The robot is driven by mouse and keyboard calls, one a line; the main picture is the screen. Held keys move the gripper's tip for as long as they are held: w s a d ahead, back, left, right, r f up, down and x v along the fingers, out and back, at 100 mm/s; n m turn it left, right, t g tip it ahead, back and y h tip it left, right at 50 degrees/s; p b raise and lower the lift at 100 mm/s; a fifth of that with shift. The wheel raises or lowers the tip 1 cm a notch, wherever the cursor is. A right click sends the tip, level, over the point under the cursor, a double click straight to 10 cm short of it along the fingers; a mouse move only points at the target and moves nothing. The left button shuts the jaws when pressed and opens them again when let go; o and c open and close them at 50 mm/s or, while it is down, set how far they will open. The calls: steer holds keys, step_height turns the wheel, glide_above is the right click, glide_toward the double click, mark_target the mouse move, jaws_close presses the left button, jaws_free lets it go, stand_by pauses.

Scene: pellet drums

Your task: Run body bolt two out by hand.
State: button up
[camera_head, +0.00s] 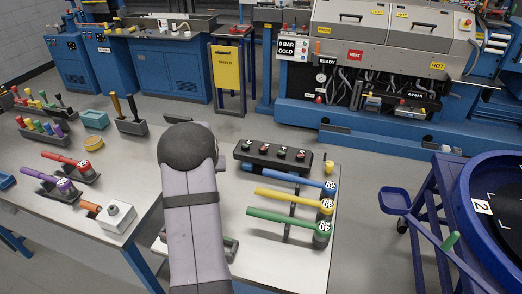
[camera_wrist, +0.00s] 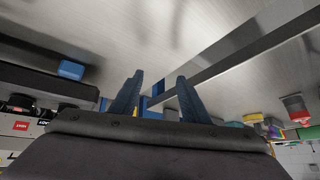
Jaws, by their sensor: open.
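My gripper (camera_wrist: 160,82) shows in the wrist view as two dark blue fingers, apart, with nothing gripped between them. In the head view my own grey arm stands over the table and hides the gripper. A round blue rimmed body (camera_head: 468,205) with a dark inside sits at the right edge, cut off by the frame, and bears a white label "2" (camera_head: 482,207). I cannot make out a bolt on it for certain. My gripper is well to the left of it, over the tables.
Blue, yellow and green-handled wrenches (camera_head: 290,200) lie on the table (camera_head: 285,265) right of my arm, by a black block (camera_head: 272,155) with several knobs. More tools fill the left table. A blue cart (camera_head: 430,220) with a small tray (camera_head: 394,200) stands right. Floor shows between table and cart.

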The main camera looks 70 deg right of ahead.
mark_target(263, 148)
steer(key=s+d+m+g+h, duration=0.1)
steer(key=s, duration=0.2)
steer(key=s+m+g+h, duration=0.1)
steer(key=s+m, duration=0.1)
steer(key=s, duration=0.1)
steer(key=s+d+f+m+g+h, duration=0.1)
steer(key=s, duration=0.2)
steer(key=shift+s+d+g+h, duration=0.15)
steer(key=shift+d+g+h, duration=0.15)
steer(key=shift+d, duration=0.05)
steer(key=s+d+r+m+g+h, duration=0.3)
steer(key=s+d+r+m+h, duration=0.1)
steer(key=s+r, duration=0.2)
steer(key=shift+d+r, duration=0.15)
steer(key=shift+r, duration=0.55)
steer(key=shift+s, duration=0.1)
steer(key=shift+p+x, duration=1.25)
steer(key=shift+x, duration=2.4)
steer(key=shift+s, duration=0.1)
steer(key=shift+f, duration=0.1)
steer(key=c, duration=1.1)
